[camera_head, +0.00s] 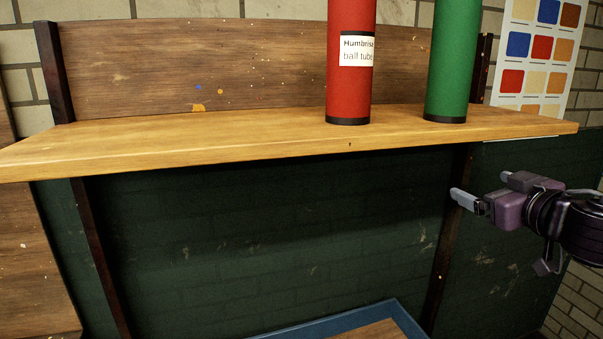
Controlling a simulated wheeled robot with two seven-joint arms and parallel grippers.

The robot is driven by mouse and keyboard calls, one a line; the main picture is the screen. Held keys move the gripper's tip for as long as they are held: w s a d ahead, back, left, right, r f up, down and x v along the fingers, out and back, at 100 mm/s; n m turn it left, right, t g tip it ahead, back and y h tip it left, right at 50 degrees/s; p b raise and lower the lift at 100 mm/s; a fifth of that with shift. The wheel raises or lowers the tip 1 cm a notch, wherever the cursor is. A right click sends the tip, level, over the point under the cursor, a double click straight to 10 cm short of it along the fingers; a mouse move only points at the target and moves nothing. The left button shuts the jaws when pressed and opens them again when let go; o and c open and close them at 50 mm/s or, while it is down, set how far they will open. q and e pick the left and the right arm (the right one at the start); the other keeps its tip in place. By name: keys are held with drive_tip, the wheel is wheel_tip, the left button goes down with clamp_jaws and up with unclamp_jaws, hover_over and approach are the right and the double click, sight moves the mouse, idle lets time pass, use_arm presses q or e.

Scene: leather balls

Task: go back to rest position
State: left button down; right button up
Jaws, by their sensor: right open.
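My right gripper (482,190) comes in from the right edge, below the right end of the wooden shelf (200,140). Its two grey fingers point left and are spread apart, with nothing between them. It touches nothing that I can see. My left gripper does not show. A red tube (348,85) with a white label and black base stands upright on the shelf. A green tube (452,65) with a black base stands upright to its right. The tops of both tubes are cut off by the frame.
A dark post (450,235) stands under the shelf, left of my right gripper. A blue-rimmed tray or box (340,322) shows at the bottom edge. A colour chart (540,50) hangs on the brick wall at right. The shelf's left half is bare.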

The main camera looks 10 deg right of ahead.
drive_tip(key=s+a+f+g+h, duration=0.1)
drive_tip(key=a+f+g, duration=0.25)
drive_tip(key=f, duration=0.95)
drive_tip(key=s+a+f+g+h, duration=0.15)
drive_tip(key=a+f, duration=0.35)
drive_tip(key=f, duration=0.8)
drive_tip(key=s+a+f+g+y, duration=0.4)
drive_tip(key=s+a+f+g, duration=0.4)
drive_tip(key=s+a+f, duration=0.9)
wheel_tip(320, 180, down, 27)
drive_tip(key=s+d+g, duration=0.1)
drive_tip(key=s+d, duration=0.1)
drive_tip(key=s+d+f+g, duration=0.1)
drive_tip(key=s+d+f, duration=0.2)
drive_tip(key=s+f, duration=1.5)
drive_tip(key=shift+s+d+g+h, duration=0.15)
drive_tip(key=shift+s+g+h, duration=0.2)
drive_tip(key=shift+s, duration=0.65)
